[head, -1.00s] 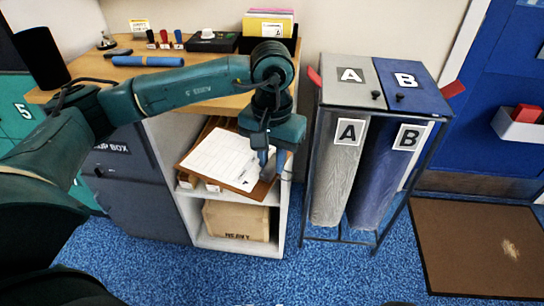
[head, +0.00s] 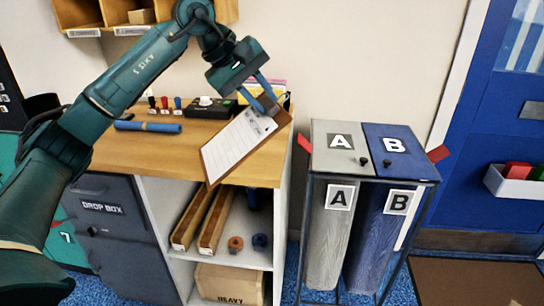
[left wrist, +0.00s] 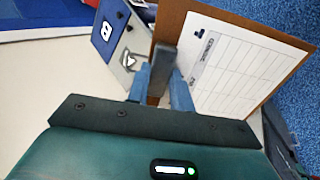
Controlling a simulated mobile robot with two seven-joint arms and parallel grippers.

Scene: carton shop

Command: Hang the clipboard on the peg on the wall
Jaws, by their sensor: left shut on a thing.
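The clipboard (head: 232,148) is a brown board with a white printed sheet and a dark clip at its top. My left gripper (head: 266,97) is shut on its clip end and holds it tilted in the air, in front of the counter's right part. In the left wrist view the clipboard (left wrist: 245,62) spreads to the right of the fingers (left wrist: 163,88), with the dark clip between them. No peg can be made out in either view. My right gripper is not in view.
The wooden counter (head: 200,133) carries a blue roll (head: 148,127), stamps and a black tray behind the clipboard. Below are shelves with long cartons (head: 203,218) and a HEAVY box (head: 230,284). Bins A and B (head: 340,150) stand right. The wall (head: 350,70) above them is bare.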

